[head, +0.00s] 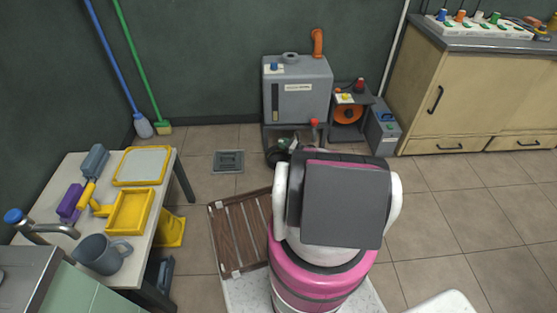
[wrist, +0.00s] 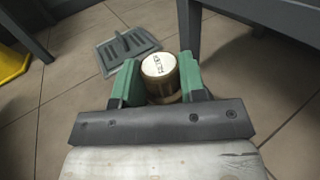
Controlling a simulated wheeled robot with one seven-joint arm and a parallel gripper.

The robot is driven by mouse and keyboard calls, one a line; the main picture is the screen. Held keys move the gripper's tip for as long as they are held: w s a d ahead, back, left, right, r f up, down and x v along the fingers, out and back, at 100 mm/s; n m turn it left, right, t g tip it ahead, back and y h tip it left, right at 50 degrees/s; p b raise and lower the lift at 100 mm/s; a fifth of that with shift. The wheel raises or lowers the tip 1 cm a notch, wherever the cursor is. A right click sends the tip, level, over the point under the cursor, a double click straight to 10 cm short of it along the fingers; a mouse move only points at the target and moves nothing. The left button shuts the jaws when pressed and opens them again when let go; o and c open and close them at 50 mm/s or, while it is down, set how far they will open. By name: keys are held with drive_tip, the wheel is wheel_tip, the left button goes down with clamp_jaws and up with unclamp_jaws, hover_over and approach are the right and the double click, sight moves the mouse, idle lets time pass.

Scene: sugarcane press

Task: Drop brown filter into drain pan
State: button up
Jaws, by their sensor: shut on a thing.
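A brown cylindrical filter (wrist: 159,76) with a pale, lettered top sits between the two green fingers of my gripper (wrist: 160,82) in the wrist view. The fingers are shut on its sides. A grey, square, slotted piece on the floor, apparently the drain pan (wrist: 127,48), lies beyond and to the left of the filter. It also shows in the head view (head: 228,161), left of the grey machine. The filter is apart from it. In the head view my arm covers much of the gripper, and I cannot make out the filter clearly there.
A grey machine (head: 298,88) with an orange pipe stands at the wall. A brown slatted rack (head: 240,235) lies beside my base. Tiled floor is open at right.

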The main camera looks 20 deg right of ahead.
drive_tip(key=shift+f, duration=0.4)
drive_tip(key=o, duration=1)
drive_tip(key=shift+r, duration=0.1)
wheel_tip(320, 180, up, 4)
drive_tip(key=shift+s+r, duration=0.1)
drive_tip(key=shift+r, duration=0.15)
drive_tip(key=s+a+r, duration=0.2)
drive_tip(key=a+r, duration=0.4)
drive_tip(key=a, duration=0.5)
drive_tip(key=shift+s+a+r, duration=0.15)
drive_tip(key=shift+s+r, duration=0.05)
drive_tip(key=shift+s, duration=0.1)
